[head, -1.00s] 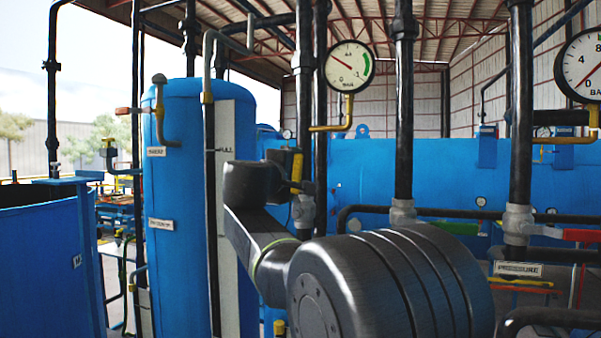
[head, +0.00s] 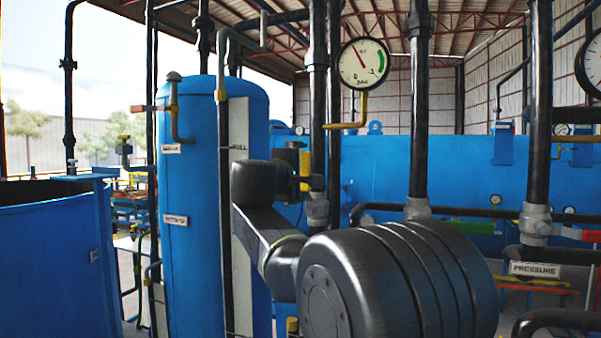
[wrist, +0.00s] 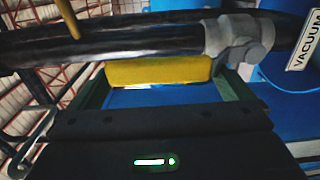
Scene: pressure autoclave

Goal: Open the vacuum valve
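The vacuum valve's yellow handle (wrist: 158,70) is in the wrist view, lying along the black pipe and in line with it. Its grey valve body (wrist: 238,38) and the VACUUM label (wrist: 304,48) are at upper right. My gripper (wrist: 165,88) has its two dark green fingers well apart, one at each end of the yellow part; I see no clear grip. In the head view my gripper (head: 305,168) is at the vertical pipe, beside the yellow handle (head: 304,160), above the grey valve body (head: 317,208). My arm hides part of this area.
A round gauge (head: 363,64) with a green arc hangs above the valve. A blue vertical tank (head: 190,220) stands left of my arm. The PRESSURE label (head: 535,269) is at right. Black pipes (head: 418,110) and a long blue vessel (head: 385,175) fill the space behind.

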